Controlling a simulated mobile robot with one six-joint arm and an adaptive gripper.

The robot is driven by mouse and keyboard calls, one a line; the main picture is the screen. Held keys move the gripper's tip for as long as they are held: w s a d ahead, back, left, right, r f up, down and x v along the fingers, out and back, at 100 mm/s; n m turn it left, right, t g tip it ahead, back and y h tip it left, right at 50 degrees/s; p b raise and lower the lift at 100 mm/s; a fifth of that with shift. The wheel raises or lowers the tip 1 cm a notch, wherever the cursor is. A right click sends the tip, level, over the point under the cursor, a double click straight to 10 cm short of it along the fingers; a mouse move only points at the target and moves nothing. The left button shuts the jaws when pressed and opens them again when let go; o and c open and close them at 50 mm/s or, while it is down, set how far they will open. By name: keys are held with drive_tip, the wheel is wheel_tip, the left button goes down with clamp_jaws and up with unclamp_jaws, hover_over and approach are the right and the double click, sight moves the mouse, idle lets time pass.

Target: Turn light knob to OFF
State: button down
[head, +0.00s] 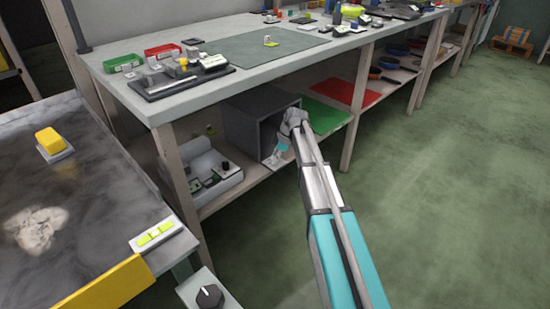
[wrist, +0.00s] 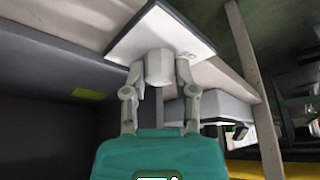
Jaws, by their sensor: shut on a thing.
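In the wrist view a pale, faceted knob (wrist: 160,66) sticks out of a white plate (wrist: 155,25) with a dark edge. My gripper (wrist: 160,78) has one finger on each side of this knob and is shut on it. The plate is tilted in this view, and no marking for ON or OFF can be read. In the head view my gripper (head: 279,151) is low beside the grey box under the bench, and the held knob cannot be made out there. Another knob, black (head: 209,297), sits on a grey housing at the bottom, apart from my gripper.
The grey open box (head: 243,140) stands on the lower shelf, with a pale bin (head: 205,175) of parts to its left. The bench top (head: 130,85) lies above. Green (head: 325,115) and red (head: 345,92) mats lie farther along the shelf. The floor at right is clear.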

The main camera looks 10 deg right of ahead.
drive_tip(key=shift+c, duration=2)
unclamp_jaws()
drive_tip(key=shift+m, duration=0.4)
drive_tip(key=m+t, duration=0.1)
drive_tip(key=m, duration=0.1)
drive_tip(key=m+t+h, duration=0.1)
drive_tip(key=m, duration=0.2)
drive_tip(key=shift+s, duration=0.15)
drive_tip(key=m+h, duration=0.1)
drive_tip(key=m, duration=0.2)
drive_tip(key=m+t+h, duration=0.1)
drive_tip(key=m, duration=0.2)
drive_tip(key=shift+a+t, duration=0.15)
drive_tip(key=shift+t, duration=0.15)
drive_tip(key=p+v, duration=1.2)
drive_tip(key=v, duration=0.1)
drive_tip(key=s+r+m+g+p, duration=0.2)
drive_tip(key=s+r+p, duration=1)
drive_tip(key=s+p, duration=0.2)
drive_tip(key=shift+s+d+r+m+h, duration=0.35)
drive_tip(key=shift+s+d+m+h, duration=0.1)
drive_tip(key=shift+s, duration=0.6)
